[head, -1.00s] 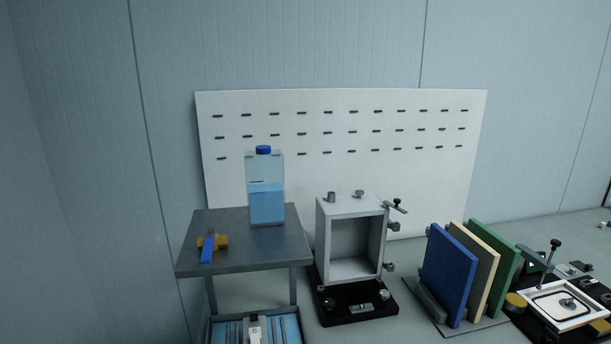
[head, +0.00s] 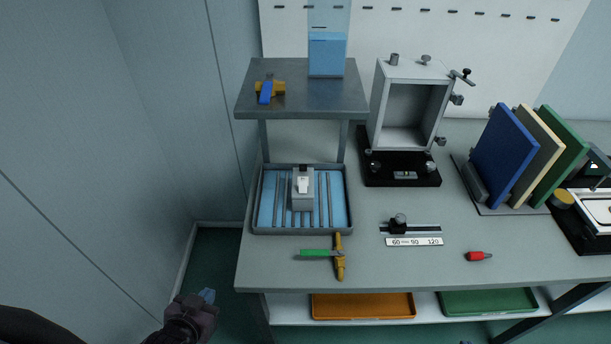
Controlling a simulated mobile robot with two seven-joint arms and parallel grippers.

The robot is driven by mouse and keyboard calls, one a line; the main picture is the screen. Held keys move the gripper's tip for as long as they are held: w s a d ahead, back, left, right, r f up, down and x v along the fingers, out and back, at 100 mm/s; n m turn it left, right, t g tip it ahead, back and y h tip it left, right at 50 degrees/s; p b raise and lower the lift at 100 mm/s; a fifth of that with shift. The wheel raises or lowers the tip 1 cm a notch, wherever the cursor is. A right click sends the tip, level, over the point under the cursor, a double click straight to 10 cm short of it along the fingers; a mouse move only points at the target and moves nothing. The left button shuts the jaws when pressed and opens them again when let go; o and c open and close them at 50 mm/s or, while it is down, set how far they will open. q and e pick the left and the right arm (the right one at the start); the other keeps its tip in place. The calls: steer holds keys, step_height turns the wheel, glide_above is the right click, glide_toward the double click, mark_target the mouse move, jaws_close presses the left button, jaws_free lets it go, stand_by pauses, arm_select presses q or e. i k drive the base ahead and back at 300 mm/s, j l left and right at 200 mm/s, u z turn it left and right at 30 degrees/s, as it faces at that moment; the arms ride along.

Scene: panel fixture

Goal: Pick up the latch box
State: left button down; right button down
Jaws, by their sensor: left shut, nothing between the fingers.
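A small grey box with a white piece on its front, which looks like the latch box (head: 302,190), stands in a blue ribbed tray (head: 260,228) on the table under the raised grey shelf. My left gripper (head: 207,295) is at the bottom left, in front of the table's left edge and below its top. It is shut and empty, well apart from the box.
A green-yellow tool (head: 338,256), a ruler slide (head: 412,241) and a red piece (head: 478,256) lie near the front edge. An open grey frame (head: 378,105) stands behind.

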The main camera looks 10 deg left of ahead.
mark_target(300, 201)
steer(key=l, duration=3.4)
steer(key=l+u, duration=0.35)
steer(key=l, duration=0.4)
steer(key=i+j+u, duration=0.1)
steer(key=u, duration=0.3)
steer(key=i+j+u, duration=0.1)
steer(key=u, duration=0.25)
steer(key=i+j+u, duration=0.1)
steer(key=u, duration=0.3)
steer(key=i+u, duration=0.15)
steer(key=u, duration=0.2)
